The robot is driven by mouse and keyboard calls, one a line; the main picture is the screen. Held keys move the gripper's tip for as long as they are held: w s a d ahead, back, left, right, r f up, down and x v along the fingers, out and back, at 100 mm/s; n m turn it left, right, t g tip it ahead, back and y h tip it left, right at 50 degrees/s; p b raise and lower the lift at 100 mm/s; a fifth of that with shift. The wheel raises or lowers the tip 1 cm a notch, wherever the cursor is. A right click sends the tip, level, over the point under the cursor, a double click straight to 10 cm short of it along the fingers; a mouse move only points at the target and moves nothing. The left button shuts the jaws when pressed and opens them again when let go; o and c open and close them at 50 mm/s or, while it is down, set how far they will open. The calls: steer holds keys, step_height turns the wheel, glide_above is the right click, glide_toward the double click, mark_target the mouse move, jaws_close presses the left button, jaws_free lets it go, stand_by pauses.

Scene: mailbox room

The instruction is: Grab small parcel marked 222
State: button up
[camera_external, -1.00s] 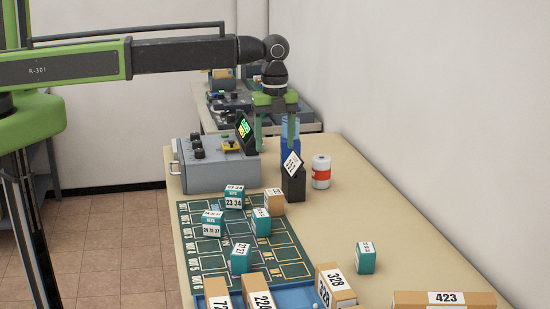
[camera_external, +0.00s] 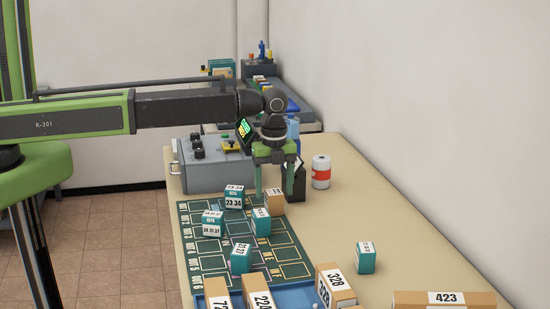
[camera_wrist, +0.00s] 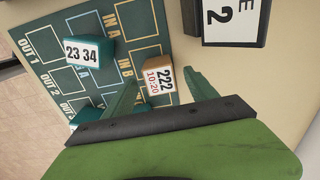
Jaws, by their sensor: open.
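The small parcel marked 222 (camera_wrist: 157,81) is a brown box with a white label, also reading 10:20, on the green sorting mat in the wrist view. In the external view the small brown parcel (camera_external: 274,203) stands near the mat's far right corner; its label is too small to read. My gripper (camera_external: 274,192) is open, above and just behind it. In the wrist view my gripper's green fingers (camera_wrist: 163,88) point toward the parcel, one on either side of it in the picture, with nothing held between them.
Several teal boxes, one marked 23 34 (camera_external: 234,197), stand on the mat (camera_external: 208,266). A black stand (camera_external: 299,183) with a card is close behind my gripper, beside a red and white can (camera_external: 321,172). A grey control box (camera_external: 215,168) is left. The table's right side is mostly clear.

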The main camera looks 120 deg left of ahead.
mark_target(274, 192)
step_height(274, 192, down, 4)
steer(key=shift+r+b, duration=0.25)
steer(key=shift+b, duration=0.85)
steer(key=shift+r, duration=0.15)
steer(key=shift+c, duration=0.3)
jaws_close()
